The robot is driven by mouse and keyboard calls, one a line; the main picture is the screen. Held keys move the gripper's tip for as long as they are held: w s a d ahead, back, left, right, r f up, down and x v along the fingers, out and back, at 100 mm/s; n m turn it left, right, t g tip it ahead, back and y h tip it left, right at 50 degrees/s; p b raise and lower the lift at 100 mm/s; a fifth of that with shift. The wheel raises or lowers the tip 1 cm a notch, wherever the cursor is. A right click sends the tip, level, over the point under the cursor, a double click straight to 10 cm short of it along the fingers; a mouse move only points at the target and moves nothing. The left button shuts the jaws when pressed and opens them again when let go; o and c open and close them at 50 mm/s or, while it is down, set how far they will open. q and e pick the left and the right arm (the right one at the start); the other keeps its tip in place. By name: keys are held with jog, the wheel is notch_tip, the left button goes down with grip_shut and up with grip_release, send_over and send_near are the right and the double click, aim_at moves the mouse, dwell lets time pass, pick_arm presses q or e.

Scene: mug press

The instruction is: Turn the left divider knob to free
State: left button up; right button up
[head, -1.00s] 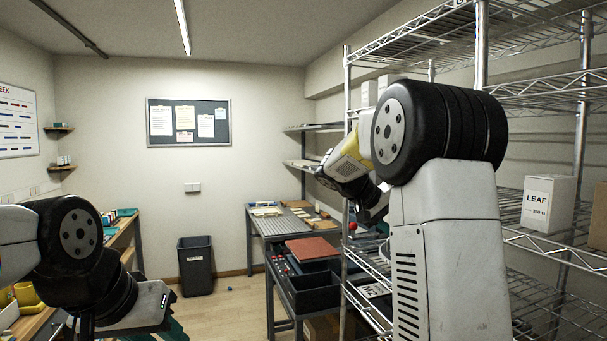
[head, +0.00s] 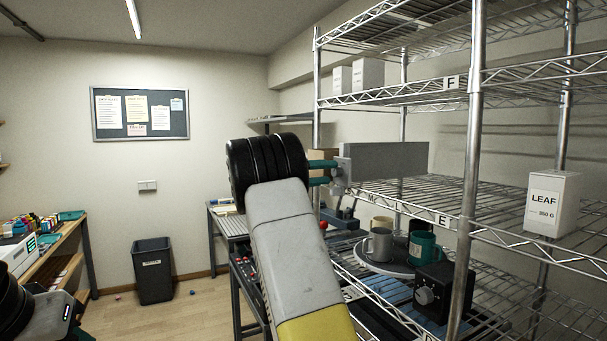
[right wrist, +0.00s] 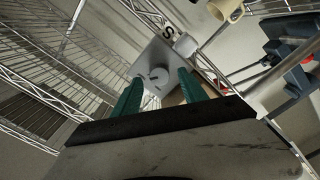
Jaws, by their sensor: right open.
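A long grey divider panel (head: 388,159) stands on edge on the shelf in the head view. A bracket with a knob (head: 340,172) is at its left end. My left arm is at the lower left edge, with only a sliver of teal finger (head: 79,336) showing.
A wire shelf rack (head: 468,190) surrounds the divider, with a post in front. Below are a grey mug (head: 379,246), a teal mug (head: 424,245) and a black box with a dial (head: 432,292). A white LEAF box (head: 551,204) stands right. A bin (head: 153,270) stands on the floor.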

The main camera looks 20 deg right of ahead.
jog(key=shift+d, duration=0.8)
grip_shut()
jog(key=shift+n, duration=0.3)
jog(key=n, duration=0.9)
jog(key=shift+n, duration=2.2)
